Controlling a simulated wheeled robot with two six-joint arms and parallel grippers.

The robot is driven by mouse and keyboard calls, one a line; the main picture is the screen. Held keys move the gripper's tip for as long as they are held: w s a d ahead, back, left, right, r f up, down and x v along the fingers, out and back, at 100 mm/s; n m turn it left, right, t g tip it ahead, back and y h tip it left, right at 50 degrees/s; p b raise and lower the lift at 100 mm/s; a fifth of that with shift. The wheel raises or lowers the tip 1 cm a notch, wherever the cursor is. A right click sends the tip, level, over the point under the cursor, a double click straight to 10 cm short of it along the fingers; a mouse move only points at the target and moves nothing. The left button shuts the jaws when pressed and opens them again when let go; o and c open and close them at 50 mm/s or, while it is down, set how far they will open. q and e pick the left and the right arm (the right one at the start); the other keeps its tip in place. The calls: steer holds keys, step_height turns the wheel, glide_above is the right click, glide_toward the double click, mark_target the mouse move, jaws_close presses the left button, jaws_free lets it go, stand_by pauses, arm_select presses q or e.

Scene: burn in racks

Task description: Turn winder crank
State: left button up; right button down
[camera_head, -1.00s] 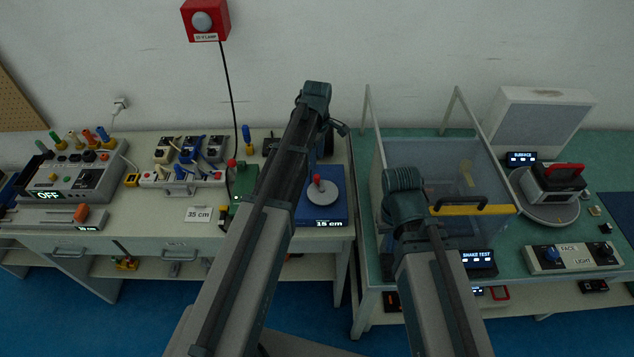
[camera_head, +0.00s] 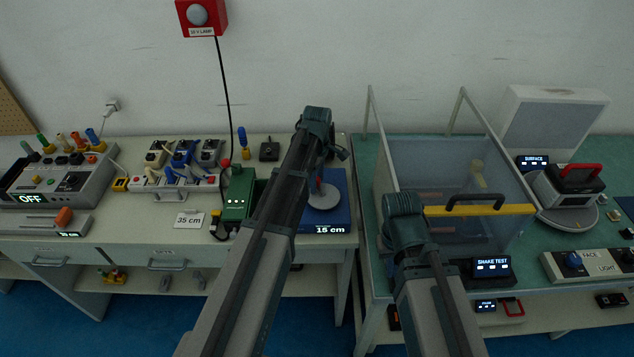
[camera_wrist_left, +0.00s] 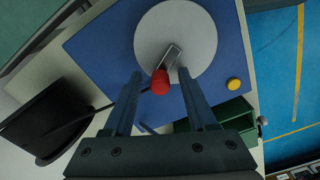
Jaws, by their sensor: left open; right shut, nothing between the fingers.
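The winder is a blue box (camera_head: 339,212) with a pale round disc (camera_head: 325,199) on top and a display reading 15 cm. In the left wrist view, its disc (camera_wrist_left: 199,48) carries a metal crank arm (camera_wrist_left: 171,57) with a red knob (camera_wrist_left: 160,82). My left gripper (camera_wrist_left: 160,74) is open, with one finger on each side of the knob; contact cannot be told. In the head view my left arm covers part of the winder. My right arm (camera_head: 424,275) stands before the clear-walled box; its fingers are hidden.
A clear-walled box with a yellow-edged lid (camera_head: 475,211) stands on the right bench. A yellow button (camera_wrist_left: 234,84) sits on the winder's blue top.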

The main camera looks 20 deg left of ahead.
arm_select(q)
steer(key=shift+c, duration=0.3)
jaws_close()
